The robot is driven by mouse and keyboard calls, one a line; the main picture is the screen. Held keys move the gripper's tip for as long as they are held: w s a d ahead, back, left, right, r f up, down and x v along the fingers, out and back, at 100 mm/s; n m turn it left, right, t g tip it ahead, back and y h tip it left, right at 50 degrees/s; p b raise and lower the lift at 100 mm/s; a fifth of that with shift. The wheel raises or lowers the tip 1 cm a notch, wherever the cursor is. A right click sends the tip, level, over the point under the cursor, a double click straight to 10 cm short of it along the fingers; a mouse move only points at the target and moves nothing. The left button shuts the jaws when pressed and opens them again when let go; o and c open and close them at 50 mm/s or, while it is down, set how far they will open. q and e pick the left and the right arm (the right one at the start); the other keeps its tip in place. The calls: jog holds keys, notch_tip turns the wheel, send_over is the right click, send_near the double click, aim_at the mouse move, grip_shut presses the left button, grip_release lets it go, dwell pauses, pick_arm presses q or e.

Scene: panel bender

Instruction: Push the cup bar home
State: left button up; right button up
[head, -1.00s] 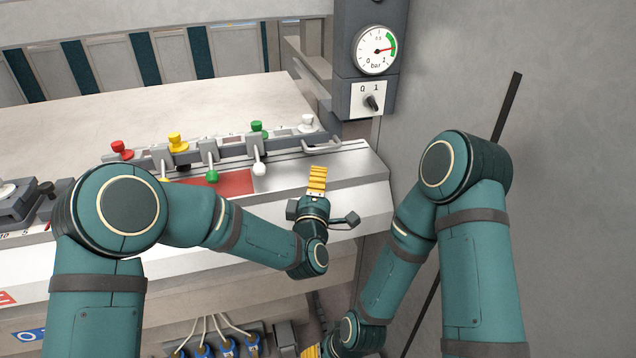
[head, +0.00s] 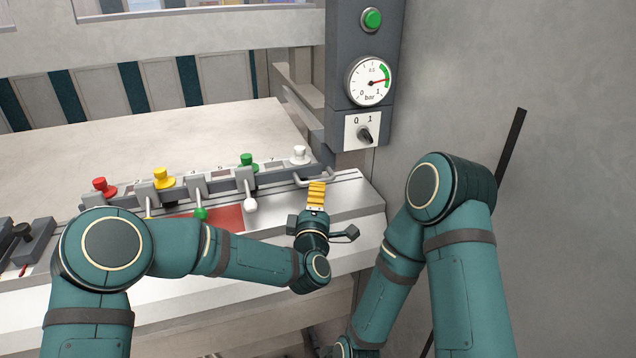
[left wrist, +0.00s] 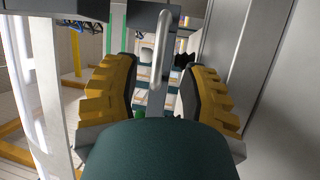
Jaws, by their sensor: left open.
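The cup bar (head: 275,176) is a long grey bar lying along the bench. It carries red, yellow, green and white knobs, with small cups hanging at its near side. A pale loop handle (head: 318,180) sits at its right end. My left gripper (head: 317,186) is open just in front of this handle, its yellow fingers pointing to it. In the left wrist view the handle (left wrist: 162,50) stands ahead, between the two open fingers (left wrist: 160,85). I cannot tell whether they touch it. My right arm (head: 440,230) reaches down at the right, and its gripper is out of view.
A grey post beside the bar's right end carries a green button (head: 372,19), a pressure gauge (head: 370,82) and a 0/1 switch (head: 364,133). A red sheet (head: 225,216) lies under the bar. A grey wall (head: 570,180) closes the right side.

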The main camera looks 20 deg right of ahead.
pick_arm(q)
jog(key=shift+x, duration=2.9)
jog(key=shift+s, duration=0.1)
grip_shut()
